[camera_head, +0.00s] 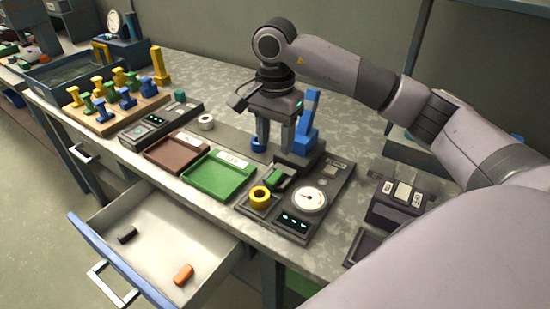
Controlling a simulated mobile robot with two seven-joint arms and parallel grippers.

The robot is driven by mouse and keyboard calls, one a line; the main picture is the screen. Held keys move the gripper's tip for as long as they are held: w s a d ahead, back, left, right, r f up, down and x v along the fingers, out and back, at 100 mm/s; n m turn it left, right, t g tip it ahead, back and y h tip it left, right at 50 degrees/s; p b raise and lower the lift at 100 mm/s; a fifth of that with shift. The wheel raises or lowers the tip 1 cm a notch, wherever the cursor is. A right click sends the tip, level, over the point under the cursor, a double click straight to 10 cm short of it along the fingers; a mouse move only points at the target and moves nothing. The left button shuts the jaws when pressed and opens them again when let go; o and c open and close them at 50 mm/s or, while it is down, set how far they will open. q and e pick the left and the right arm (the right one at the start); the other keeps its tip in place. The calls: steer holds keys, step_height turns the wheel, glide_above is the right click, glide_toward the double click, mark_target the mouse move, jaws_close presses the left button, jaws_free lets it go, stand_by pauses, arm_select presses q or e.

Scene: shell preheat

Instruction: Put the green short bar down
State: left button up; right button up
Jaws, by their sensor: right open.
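The green short bar (277,177) lies in the upper left part of the dark gauge device (328,185), behind a yellow ring. My right gripper (274,149) points down behind the bar, apart from it. Its two fingers are spread, with no object seen between them. My left gripper is not in view.
A yellow ring (260,193), a round gauge (309,199) and a blue upright part (308,122) crowd this spot. Green (216,178) and brown (174,153) trays lie left, both empty. The open drawer (165,245) holds a black bar (127,235) and an orange bar (184,274).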

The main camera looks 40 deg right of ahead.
steer(key=shift+r, duration=1.25)
